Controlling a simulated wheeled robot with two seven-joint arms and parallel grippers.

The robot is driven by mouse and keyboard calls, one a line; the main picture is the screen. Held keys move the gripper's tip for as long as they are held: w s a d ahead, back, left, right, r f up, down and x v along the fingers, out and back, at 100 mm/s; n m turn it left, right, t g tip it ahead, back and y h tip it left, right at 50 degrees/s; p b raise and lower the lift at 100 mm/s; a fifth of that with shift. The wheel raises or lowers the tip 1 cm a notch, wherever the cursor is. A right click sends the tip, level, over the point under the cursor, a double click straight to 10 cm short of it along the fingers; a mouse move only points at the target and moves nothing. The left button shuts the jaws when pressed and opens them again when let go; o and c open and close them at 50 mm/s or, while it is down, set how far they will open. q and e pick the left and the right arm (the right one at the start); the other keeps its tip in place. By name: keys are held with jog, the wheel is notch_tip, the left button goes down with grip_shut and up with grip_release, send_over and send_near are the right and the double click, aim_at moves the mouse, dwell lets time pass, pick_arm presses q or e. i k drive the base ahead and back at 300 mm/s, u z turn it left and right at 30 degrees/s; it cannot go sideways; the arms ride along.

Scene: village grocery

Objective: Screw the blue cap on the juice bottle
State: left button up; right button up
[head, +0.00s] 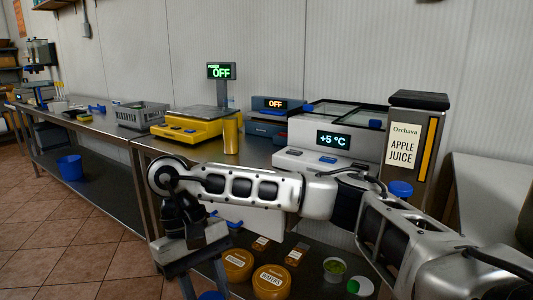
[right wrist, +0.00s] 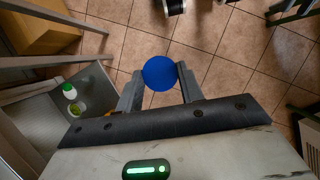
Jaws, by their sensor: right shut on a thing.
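My right gripper (head: 206,289) reaches down over the shelf area in front of the steel counter. It is shut on the blue cap (right wrist: 159,73), which shows as a round blue disc between the two fingertips in the right wrist view. The blue cap also shows at the bottom edge of the head view (head: 211,296), partly cut off. A slim amber-yellow cylinder (head: 230,136) stands upright on the counter beside the yellow scale; I cannot tell whether it is the juice bottle. My left gripper is out of view.
An apple juice dispenser (head: 403,143) with a blue round part (head: 400,188) stands at the right. A white cooler (head: 300,162) and a yellow scale (head: 190,126) are on the counter. Wafer jars (head: 271,280) sit on the lower shelf. A blue bucket (head: 69,167) is at the left.

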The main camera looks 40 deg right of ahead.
aim_at(229, 114)
jog(key=k, duration=0.4)
jog(key=z, duration=1.05)
jog(key=i, duration=0.5)
jog(key=u, duration=0.05)
